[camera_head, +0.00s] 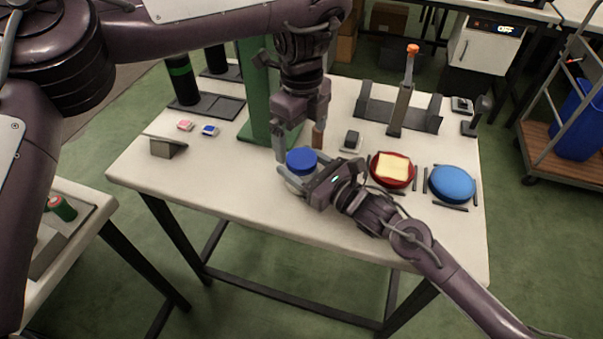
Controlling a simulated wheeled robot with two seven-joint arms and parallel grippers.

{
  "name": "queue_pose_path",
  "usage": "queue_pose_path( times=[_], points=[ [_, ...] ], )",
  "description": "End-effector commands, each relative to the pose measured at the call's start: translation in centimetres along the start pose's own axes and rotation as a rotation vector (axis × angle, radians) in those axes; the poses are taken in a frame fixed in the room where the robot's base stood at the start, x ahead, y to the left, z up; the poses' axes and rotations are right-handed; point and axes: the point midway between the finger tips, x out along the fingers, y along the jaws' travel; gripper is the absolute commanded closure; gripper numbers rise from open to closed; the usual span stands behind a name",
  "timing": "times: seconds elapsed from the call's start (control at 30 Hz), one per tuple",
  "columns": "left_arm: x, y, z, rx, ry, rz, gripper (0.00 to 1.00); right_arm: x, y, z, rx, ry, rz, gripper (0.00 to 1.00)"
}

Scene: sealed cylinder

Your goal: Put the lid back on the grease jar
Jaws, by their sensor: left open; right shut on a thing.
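A round blue lid (301,158) sits level near the front middle of the table, on top of what appears to be the grease jar. The jar's body is mostly hidden by my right gripper, so I cannot tell how the lid is seated. My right gripper (293,179) comes from the lower right and is shut around the jar just below the lid. My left gripper (299,147) points straight down from above, open, with one finger on each side behind the lid's top. I cannot tell whether its fingertips touch the lid.
A red dish (377,176) with a pale yellow square and a blue round pad (453,182) lie to the right. A green column (253,95) stands behind left. A grey upright tool with an orange top (404,88) stands behind right.

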Motion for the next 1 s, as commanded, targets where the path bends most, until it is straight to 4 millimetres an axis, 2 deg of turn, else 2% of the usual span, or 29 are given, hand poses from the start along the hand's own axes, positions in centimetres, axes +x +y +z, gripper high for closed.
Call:
queue_pose_path(
  times=[0.23, 0.37, 0.8, 1.0],
  points=[
    [-0.1, 0.0, 0.0, 0.0, 0.0, 0.0, 0.0, 0.0, 0.0, 0.0, 0.0, -0.001, 0.0, 1.0],
    [-1.1, -0.1, 0.1, 0.001, -0.003, -0.002, 0.0, 0.0, 0.0, 0.1, 0.0, -0.001, 0.0, 1.0],
    [-9.8, -0.1, 0.0, 0.0, -0.007, -0.002, 0.0, 0.0, 0.0, 0.0, 0.0, -0.001, 0.0, 1.0],
    [-11.7, 0.0, 0.0, 0.0, -0.002, 0.0, 0.0, 0.0, 0.0, 0.0, 0.0, -0.001, 0.0, 1.0]
  ],
)
